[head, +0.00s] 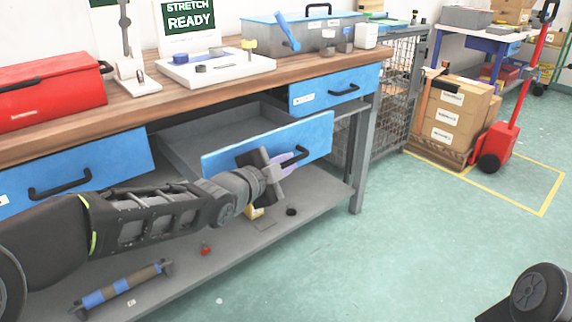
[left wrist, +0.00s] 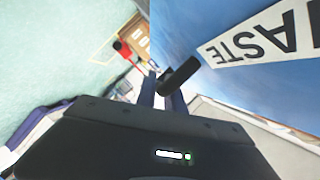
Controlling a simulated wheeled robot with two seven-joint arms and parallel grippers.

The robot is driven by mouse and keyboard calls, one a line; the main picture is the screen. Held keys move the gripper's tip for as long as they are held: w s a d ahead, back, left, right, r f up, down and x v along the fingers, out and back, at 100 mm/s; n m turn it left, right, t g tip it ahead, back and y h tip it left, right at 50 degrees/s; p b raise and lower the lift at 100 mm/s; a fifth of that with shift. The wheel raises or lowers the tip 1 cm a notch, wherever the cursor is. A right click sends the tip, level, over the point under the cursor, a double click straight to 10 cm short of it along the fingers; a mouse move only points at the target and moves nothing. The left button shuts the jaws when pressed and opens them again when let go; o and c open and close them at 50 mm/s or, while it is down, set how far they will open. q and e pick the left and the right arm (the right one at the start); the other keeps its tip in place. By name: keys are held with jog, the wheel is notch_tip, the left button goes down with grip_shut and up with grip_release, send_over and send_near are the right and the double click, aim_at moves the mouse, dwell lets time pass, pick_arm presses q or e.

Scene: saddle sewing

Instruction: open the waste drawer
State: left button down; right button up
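The waste drawer (head: 225,158) is the middle drawer under the bench. It stands pulled out, its grey inside showing from above and looking empty. Its blue front carries a white WASTE label (left wrist: 262,38) in the left wrist view. My left gripper (head: 287,161) is at the drawer front, with its fingers closed about the dark handle (left wrist: 180,76). In the head view the gripper and wrist hide the label and part of the handle. My right gripper is not in view.
A closed blue drawer (head: 334,89) is to the right and another blue drawer (head: 75,172) to the left. A red toolbox (head: 50,92) stands on the bench. The lower shelf (head: 240,260) holds small loose items. Green floor (head: 430,230) in front is clear.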

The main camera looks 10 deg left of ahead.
pick_arm(q)
jog(key=c, duration=1.5)
grip_release()
jog(key=shift+o, duration=0.2)
jog(key=shift+a, duration=0.1)
jog(key=p+v, duration=0.2)
jog(key=v, duration=0.5)
jog(key=shift+s, duration=0.35)
